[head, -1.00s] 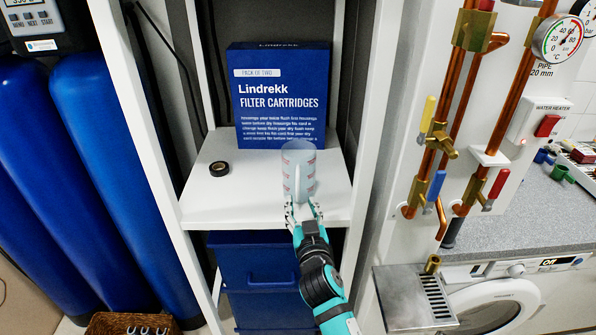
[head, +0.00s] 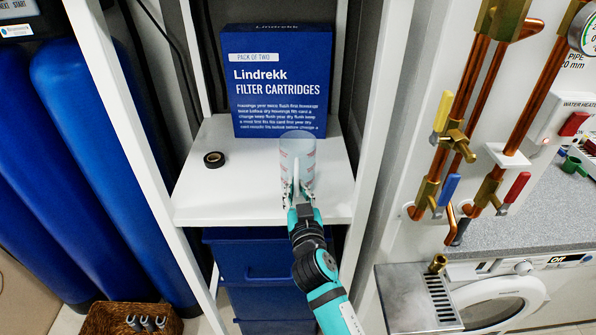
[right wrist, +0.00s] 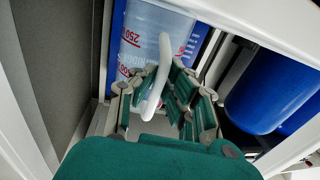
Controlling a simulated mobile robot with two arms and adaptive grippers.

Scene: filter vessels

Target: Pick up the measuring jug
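The measuring jug (head: 297,154) is translucent with red markings and stands upright on the white shelf (head: 215,205), in front of the blue box. Its pale handle faces me. In the right wrist view the jug (right wrist: 150,42) is straight ahead, with red numbers on its wall. My right gripper (head: 299,192) is at the handle. In the right wrist view its fingers (right wrist: 152,92) are apart, one side left of the handle and the other right of it. I see a gap on the left; contact on the right is unclear. My left gripper is out of view.
The blue filter cartridge box (head: 277,85) stands behind the jug. A black tape roll (head: 214,160) lies to the left on the shelf. White uprights (head: 372,110) bound the shelf. Copper pipes with valves (head: 455,140) are to the right.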

